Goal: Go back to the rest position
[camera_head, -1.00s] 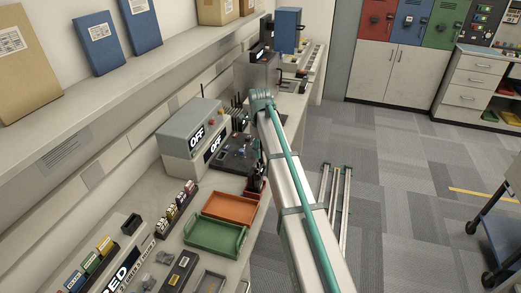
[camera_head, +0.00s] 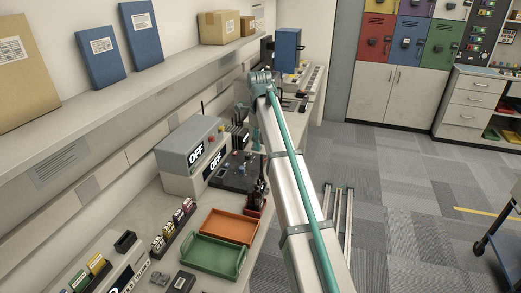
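My arm (camera_head: 290,200) rises from the bottom right to a joint (camera_head: 262,85) above the workbench, then bends down behind its own pale link. What appears to be my dark gripper (camera_head: 257,195) shows partly at the arm's left edge, near the far right corner of the orange tray (camera_head: 229,226). Its fingers are too small and hidden to tell whether they are open or shut, or whether they hold anything.
A green tray (camera_head: 214,255) lies in front of the orange one on the bench. A grey box marked OFF (camera_head: 190,150) stands to the left. A shelf (camera_head: 110,110) with boxes runs along the wall. The floor (camera_head: 400,200) at right is mostly clear, with rails (camera_head: 338,215) beside the bench.

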